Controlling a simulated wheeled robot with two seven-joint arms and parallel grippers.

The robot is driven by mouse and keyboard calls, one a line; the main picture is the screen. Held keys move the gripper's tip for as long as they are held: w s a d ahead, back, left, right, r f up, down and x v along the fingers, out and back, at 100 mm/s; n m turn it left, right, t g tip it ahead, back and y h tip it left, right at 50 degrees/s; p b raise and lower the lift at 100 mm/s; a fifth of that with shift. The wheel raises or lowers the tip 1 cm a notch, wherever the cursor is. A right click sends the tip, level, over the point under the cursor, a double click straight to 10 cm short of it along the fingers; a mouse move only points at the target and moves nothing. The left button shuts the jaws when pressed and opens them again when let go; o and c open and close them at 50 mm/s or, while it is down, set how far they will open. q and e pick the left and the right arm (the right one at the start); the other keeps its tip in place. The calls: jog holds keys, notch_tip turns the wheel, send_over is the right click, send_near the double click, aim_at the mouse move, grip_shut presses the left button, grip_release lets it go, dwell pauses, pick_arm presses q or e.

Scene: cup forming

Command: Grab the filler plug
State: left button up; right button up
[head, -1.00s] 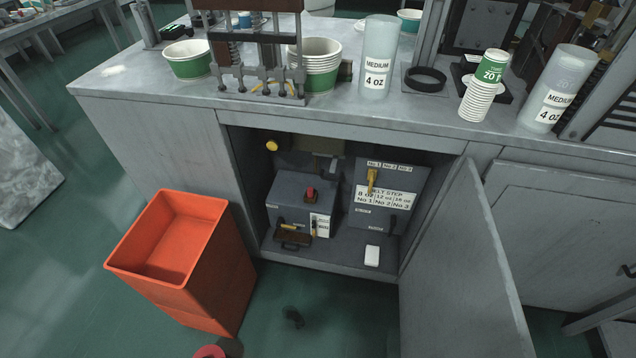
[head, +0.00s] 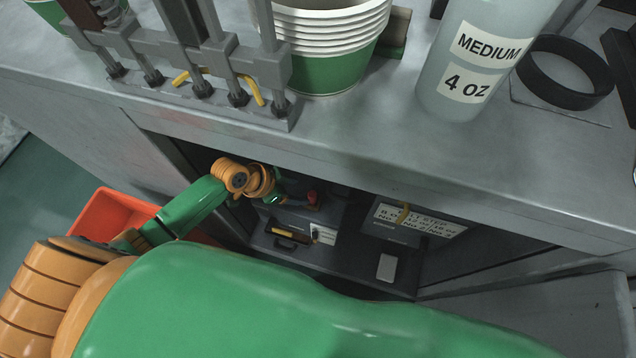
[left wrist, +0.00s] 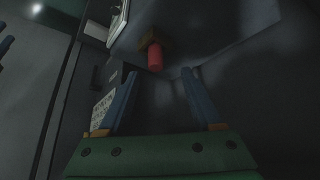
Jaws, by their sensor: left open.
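A small red plug with a brownish base, which looks like the filler plug (head: 313,198), stands on the grey box (head: 325,215) inside the open cabinet. In the left wrist view the red plug (left wrist: 154,59) lies just beyond the fingertips, between their lines. My left gripper (left wrist: 159,74) is open and empty, with its two blue fingers apart. In the head view my left gripper (head: 279,200) is small and partly hidden in the cabinet, just left of the plug. My right gripper is not in view.
The counter edge (head: 380,175) overhangs the cabinet opening. A second box with a label (head: 420,218) and a white block (head: 387,267) are to the right inside. An orange bin (head: 112,215) stands outside at left. The open cabinet door (head: 540,305) is at lower right.

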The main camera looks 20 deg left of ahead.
aim_at(311, 195)
pick_arm(q)
jog(key=b+x, duration=0.1)
jog(key=x, duration=0.2)
jog(key=b+x, duration=0.1)
jog(key=x, duration=0.1)
jog(key=shift+s+d+f, duration=0.1)
jog(key=shift+d+f, duration=0.15)
jog(key=shift+d, duration=0.15)
jog(key=shift+c, duration=0.8)
grip_shut()
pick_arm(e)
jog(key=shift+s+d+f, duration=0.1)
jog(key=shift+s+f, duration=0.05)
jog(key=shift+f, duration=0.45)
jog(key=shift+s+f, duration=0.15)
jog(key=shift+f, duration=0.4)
